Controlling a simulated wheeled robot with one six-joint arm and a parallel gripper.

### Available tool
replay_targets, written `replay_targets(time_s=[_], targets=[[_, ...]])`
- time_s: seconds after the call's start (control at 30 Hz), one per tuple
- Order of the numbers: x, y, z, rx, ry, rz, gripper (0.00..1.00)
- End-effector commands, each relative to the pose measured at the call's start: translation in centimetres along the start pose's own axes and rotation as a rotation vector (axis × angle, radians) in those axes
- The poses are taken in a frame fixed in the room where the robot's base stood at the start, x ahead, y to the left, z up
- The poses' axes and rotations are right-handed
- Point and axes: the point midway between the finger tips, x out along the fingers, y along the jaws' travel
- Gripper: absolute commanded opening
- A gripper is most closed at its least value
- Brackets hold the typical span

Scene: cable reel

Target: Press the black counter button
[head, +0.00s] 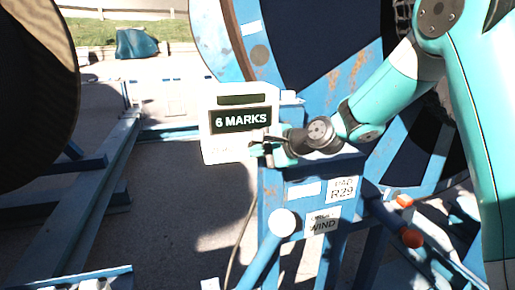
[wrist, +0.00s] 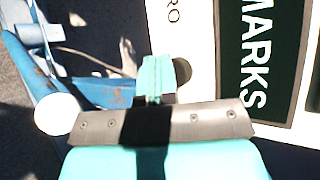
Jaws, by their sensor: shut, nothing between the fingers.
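The white counter box (head: 234,158) stands on the blue reel frame in the head view, its dark display (head: 240,121) reading "6 MARKS". The wrist view shows its white face and the display (wrist: 262,60) turned sideways. A black round shape, apparently the counter button (wrist: 183,72), shows on the white face just right of my fingertips, partly hidden behind them. My gripper (head: 264,147) is at the box's lower right in the head view. Its teal fingers (wrist: 155,76) are shut and empty, overlapping the button's edge. Whether they touch it I cannot tell.
A white-knobbed lever (head: 282,222) stands below the box, near a label ending in "WIND" (head: 322,225); the knob (wrist: 57,114) is left in the wrist view. A large blue reel (head: 300,45) rises behind.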

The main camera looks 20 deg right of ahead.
Motion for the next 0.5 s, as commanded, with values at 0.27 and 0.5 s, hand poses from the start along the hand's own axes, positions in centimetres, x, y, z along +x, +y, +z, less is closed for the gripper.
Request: replay_targets(time_s=[0.27,0.5], targets=[[0.24,-0.16,-0.17,0.0,0.0,0.001,0.0],[0.44,-0.34,-0.31,0.0,0.0,0.0,0.0]])
